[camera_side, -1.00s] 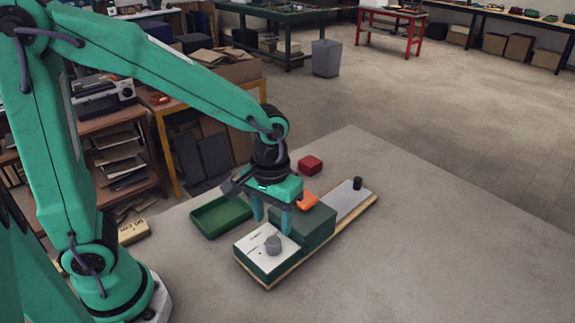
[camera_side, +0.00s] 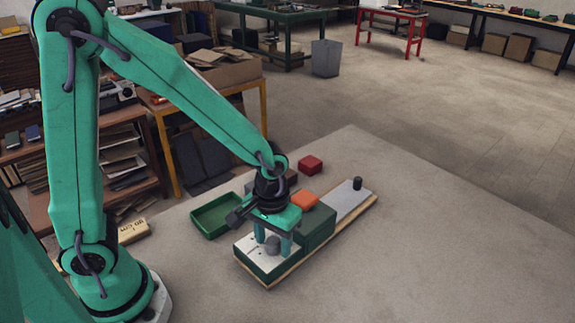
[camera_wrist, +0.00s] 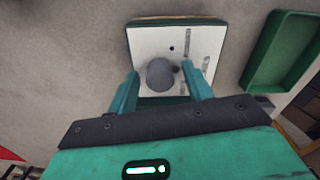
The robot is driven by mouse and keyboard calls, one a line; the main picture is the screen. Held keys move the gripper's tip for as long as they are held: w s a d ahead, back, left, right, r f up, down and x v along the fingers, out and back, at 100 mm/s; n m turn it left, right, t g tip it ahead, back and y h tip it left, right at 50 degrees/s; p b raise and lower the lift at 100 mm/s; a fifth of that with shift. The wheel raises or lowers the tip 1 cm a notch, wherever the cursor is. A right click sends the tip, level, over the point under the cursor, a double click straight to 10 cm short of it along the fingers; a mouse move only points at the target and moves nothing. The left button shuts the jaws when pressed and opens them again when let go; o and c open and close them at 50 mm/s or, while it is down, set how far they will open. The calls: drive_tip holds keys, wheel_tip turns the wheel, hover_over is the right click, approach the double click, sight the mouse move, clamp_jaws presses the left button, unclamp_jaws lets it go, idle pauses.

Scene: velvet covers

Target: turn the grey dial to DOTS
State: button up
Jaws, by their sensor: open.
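The grey dial (camera_side: 273,243) stands on the white top plate (camera_side: 252,257) of a green box at the near end of a wooden board. It also shows in the wrist view (camera_wrist: 160,73), with a dark dot and small blurred labels on the plate around it. I cannot read the labels or tell which one the dial faces. My gripper (camera_side: 273,245) points down over the plate, open. In the wrist view its two fingers (camera_wrist: 158,90) stand on either side of the dial, with gaps between; whether they reach its full height is unclear.
A green block (camera_side: 318,228) with an orange piece (camera_side: 304,200) stands beside the dial box. Further along the board are a grey plate (camera_side: 345,203) and a black knob (camera_side: 357,183). A green tray (camera_side: 213,218) lies to the left, a red block (camera_side: 310,165) behind. The table's right side is clear.

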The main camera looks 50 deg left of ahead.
drive_tip(key=c, duration=1)
drive_tip(key=shift+o, duration=0.2)
drive_tip(key=shift+m, duration=0.3)
drive_tip(key=m, duration=0.5)
drive_tip(key=shift+m, duration=0.4)
drive_tip(key=m, duration=0.5)
drive_tip(key=shift+m, duration=0.3)
drive_tip(key=o, duration=1)
drive_tip(key=shift+c, duration=0.2)
